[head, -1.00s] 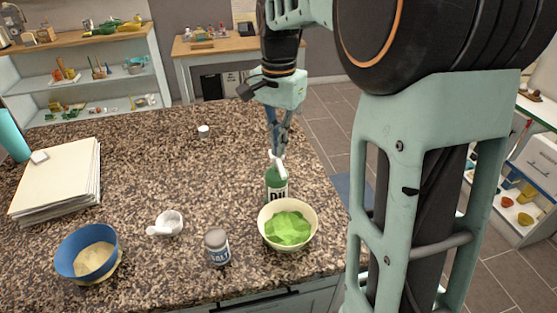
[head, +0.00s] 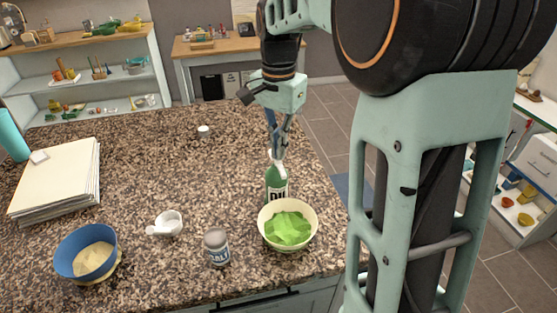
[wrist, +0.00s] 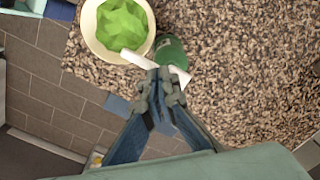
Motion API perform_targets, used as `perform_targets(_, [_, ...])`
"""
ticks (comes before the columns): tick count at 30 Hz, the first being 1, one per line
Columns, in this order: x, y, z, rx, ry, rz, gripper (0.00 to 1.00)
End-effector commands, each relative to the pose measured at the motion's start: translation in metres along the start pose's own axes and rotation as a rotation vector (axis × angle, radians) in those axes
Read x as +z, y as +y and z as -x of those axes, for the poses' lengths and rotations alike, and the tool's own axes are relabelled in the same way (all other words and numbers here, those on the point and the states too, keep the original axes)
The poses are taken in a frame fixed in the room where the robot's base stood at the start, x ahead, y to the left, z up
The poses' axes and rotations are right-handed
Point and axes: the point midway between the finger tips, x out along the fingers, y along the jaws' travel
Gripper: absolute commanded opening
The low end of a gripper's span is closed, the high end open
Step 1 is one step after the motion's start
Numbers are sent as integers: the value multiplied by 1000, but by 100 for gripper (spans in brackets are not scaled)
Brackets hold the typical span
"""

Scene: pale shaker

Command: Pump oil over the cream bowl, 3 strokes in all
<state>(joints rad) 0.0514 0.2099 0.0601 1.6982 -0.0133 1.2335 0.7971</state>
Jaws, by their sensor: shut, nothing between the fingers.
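The green oil bottle (head: 276,186) stands upright on the counter, just behind the cream bowl (head: 265,236). Its white pump head (wrist: 140,62) points over the bowl in the wrist view. Green leaves (head: 288,228) fill the bowl. My gripper (head: 277,153) is shut and empty, with its fingertips at the top of the pump. In the wrist view my gripper (wrist: 160,84) covers part of the pump head; whether the tips press on it or only hover close, I cannot tell.
A salt jar (head: 216,247) stands left of the cream bowl.

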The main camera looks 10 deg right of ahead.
Motion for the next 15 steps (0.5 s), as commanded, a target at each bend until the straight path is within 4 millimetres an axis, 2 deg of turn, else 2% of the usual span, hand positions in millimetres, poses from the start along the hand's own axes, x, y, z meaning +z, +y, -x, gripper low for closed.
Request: perform_targets(15, [0, 0, -8, 1, -1, 0, 0])
